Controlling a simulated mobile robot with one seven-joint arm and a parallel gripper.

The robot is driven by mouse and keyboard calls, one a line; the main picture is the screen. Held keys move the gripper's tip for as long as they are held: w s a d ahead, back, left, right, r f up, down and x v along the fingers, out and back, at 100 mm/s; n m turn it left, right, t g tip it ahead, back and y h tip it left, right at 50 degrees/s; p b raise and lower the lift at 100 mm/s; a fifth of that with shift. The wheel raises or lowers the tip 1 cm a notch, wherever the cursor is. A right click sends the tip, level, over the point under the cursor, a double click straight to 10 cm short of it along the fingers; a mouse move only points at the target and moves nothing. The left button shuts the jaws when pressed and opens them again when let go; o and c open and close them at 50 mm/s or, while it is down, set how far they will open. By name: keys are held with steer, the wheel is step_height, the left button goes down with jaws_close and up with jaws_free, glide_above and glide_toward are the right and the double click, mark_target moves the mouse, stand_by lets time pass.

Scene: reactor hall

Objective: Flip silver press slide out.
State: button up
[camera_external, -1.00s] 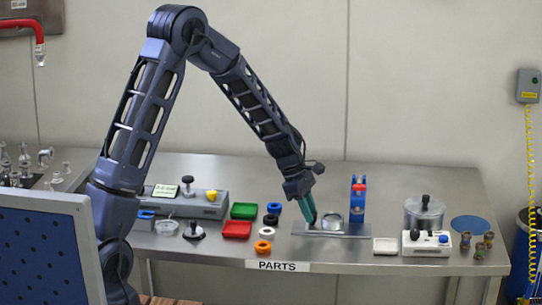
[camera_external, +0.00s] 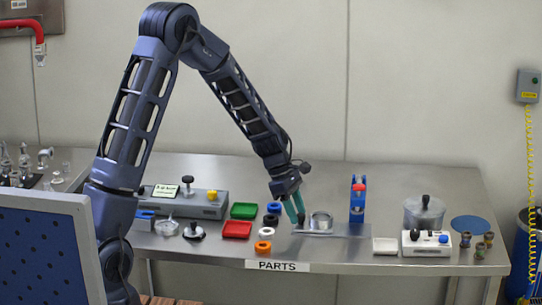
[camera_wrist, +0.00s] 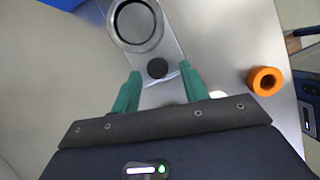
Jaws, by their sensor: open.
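The silver press slide (camera_external: 320,221) carries a round silver cup and lies left of the blue press column (camera_external: 357,200), over its flat metal base (camera_external: 345,230). In the wrist view the slide (camera_wrist: 172,42) shows its cup at the top and a black knob (camera_wrist: 157,68) at its near end. My gripper (camera_external: 297,220) is open at the slide's left end. In the wrist view its green fingers (camera_wrist: 161,75) stand on either side of the knob, with gaps visible.
Black, white and orange rings (camera_external: 263,247) stand left of my gripper, beside red (camera_external: 236,230) and green trays.

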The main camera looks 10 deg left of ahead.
steer(key=v, duration=1)
steer(key=shift+a+r, duration=0.2)
steer(key=shift+r, duration=0.1)
steer(key=s+a+r+m+t, duration=0.1)
steer(key=s+a+r+m, duration=0.15)
steer(key=a+r, duration=0.35)
steer(key=s+a+r+m+t+y, duration=0.1)
steer(key=s+a+r+m, duration=0.2)
steer(key=a, duration=0.5)
steer(key=s+a+r+m+t, duration=0.1)
steer(key=s+a+r+m, duration=0.1)
steer(key=s+a+r, duration=0.3)
steer(key=s+a+r+m+t+y, duration=0.2)
steer(key=s+a+m, duration=0.5)
steer(key=s+a, duration=0.9)
steer(key=shift+a+r+t+y, duration=0.2)
steer(key=shift+a+t+y, duration=0.25)
steer(key=shift+y, duration=0.15)
